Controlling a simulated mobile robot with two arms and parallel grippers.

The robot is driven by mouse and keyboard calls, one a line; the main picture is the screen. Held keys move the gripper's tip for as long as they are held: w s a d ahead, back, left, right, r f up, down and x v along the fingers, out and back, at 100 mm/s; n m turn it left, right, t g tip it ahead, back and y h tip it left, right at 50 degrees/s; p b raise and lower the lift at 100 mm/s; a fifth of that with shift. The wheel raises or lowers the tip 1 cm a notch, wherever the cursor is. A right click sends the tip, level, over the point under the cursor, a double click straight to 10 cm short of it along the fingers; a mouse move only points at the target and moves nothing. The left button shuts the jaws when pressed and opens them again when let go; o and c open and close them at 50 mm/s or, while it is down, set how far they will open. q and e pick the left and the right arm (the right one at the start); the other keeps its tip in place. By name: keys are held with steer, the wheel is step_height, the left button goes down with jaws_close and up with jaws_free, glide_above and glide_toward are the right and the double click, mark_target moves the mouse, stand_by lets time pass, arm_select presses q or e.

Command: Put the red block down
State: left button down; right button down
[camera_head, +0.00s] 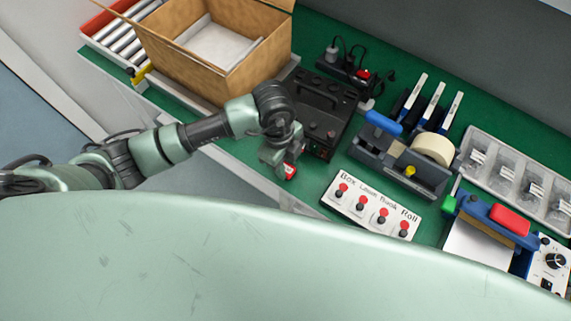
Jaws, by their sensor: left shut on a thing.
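My left gripper (283,160) comes in from the left and is shut on a small red block (290,172). Only part of the block shows, below the fingers. It is near the front edge of the green-topped bench (236,151), in front of a black box-shaped device (318,110). I cannot tell whether the block touches anything below it. My right gripper is not in view.
An open cardboard box (158,50) stands at the back left. A white panel (372,205) with several red-topped switches lies right of the gripper. A tape dispenser (425,170), a clear compartment tray (520,180) and a blue device with a red top (509,220) stand further right.

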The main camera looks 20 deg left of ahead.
arm_select(q)
steer(key=shift+f, duration=0.65)
steer(key=c, duration=1.1)
jaws_free()
steer(key=shift+f, duration=0.15)
steer(key=shift+o, duration=0.2)
step_height(320, 180, up, 12)
steer(key=a, duration=0.1)
steer(key=shift+w+a+b, duration=0.2)
steer(key=shift+w+b, duration=0.05)
steer(key=shift+b, duration=0.1)
